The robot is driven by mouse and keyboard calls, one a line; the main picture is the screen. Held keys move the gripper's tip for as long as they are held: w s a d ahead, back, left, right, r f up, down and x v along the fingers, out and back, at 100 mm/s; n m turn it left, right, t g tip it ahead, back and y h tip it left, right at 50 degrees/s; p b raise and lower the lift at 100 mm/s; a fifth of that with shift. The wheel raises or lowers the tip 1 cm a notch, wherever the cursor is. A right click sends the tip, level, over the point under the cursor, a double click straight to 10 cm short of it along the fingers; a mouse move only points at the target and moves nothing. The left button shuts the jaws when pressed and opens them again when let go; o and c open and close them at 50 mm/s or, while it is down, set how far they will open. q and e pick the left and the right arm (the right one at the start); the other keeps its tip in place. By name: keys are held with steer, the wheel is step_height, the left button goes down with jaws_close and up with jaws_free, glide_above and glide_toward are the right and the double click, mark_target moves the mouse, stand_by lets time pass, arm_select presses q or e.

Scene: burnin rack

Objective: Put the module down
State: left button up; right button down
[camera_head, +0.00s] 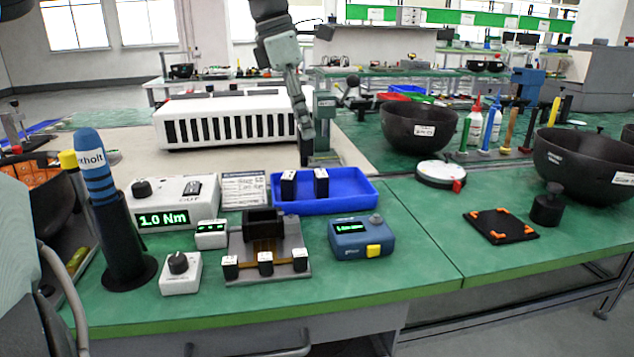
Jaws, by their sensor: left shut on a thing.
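My left gripper (306,137) reaches down from the top middle, above the back edge of the blue tray. It is shut on a dark, narrow thing, probably a module; the fingers hide most of it and its outline is hard to make out. Two black modules with white labels on top, a left one (288,187) and a right one (321,184), stand upright in the blue tray (352,197). A grey fixture with a black socket (263,224) stands in front of the tray, with several small labelled blocks along its front. My right gripper is not in view.
A torque meter reading 1.0 Nm (163,218) and a blue screwdriver in a black holder (118,245) stand left. A blue device (361,238) stands right of the fixture. A white slotted rack (232,118) is behind. Green bench (420,262) is bare at the front right.

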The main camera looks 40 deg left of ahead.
mark_target(303, 144)
arm_select(q)
step_height(303, 144, down, 5)
steer(key=shift+s+r, duration=0.1)
step_height(303, 144, down, 4)
steer(key=shift+f, duration=0.2)
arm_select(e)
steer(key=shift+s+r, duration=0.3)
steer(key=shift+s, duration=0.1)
arm_select(q)
steer(key=shift+f, duration=0.1)
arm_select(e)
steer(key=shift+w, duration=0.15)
arm_select(q)
steer(key=o, duration=1.2)
steer(key=shift+c, duration=0.2)
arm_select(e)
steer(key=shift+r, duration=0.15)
